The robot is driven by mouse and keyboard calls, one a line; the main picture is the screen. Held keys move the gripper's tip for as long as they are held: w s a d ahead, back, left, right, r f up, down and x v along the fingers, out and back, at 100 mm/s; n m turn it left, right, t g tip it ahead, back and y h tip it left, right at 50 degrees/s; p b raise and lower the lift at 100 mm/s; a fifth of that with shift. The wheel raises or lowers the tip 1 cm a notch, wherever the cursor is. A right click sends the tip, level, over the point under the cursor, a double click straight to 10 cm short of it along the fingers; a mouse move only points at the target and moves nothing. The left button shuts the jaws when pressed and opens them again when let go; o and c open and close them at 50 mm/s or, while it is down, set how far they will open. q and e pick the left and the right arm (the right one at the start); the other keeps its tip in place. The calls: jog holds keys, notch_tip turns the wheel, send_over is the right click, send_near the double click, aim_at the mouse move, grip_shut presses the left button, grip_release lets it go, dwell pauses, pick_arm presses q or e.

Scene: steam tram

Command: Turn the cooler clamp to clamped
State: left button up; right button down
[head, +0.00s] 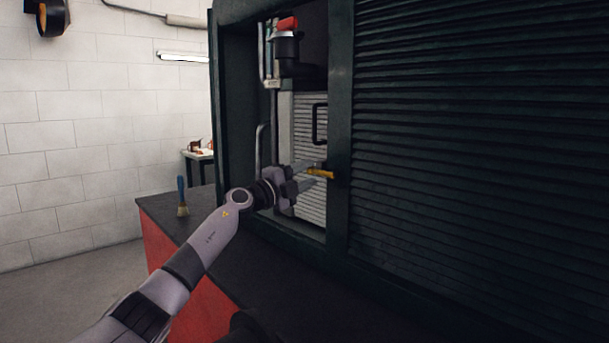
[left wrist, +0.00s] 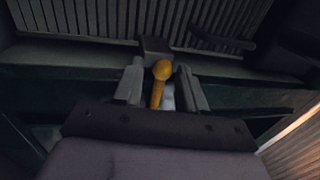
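The cooler clamp's yellow handle (head: 320,174) sticks out at the right side of the opening in the dark green tram body, in front of the pale louvred panel (head: 311,140). My left gripper (head: 307,178) is at the handle, its fingers reaching toward it from the left. In the left wrist view the yellow handle with its round knob (left wrist: 161,70) lies between the two fingers of my left gripper (left wrist: 160,84). The fingers stand apart, with gaps beside the handle. The clamp's base is hard to make out. My right gripper is not in view.
A dark louvred wall (head: 470,130) fills the right side. A vertical post (head: 340,130) borders the opening close to the handle. A blue-handled brush (head: 182,197) stands on the dark ledge at left. A red-topped fitting (head: 287,35) is above.

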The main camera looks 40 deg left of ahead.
pick_arm(q)
jog(key=shift+s, duration=0.15)
jog(key=b+v, duration=0.1)
jog(key=v, duration=0.5)
jog(key=shift+s, duration=0.4)
jog(key=shift+f, duration=0.1)
dwell(0.4)
dwell(0.4)
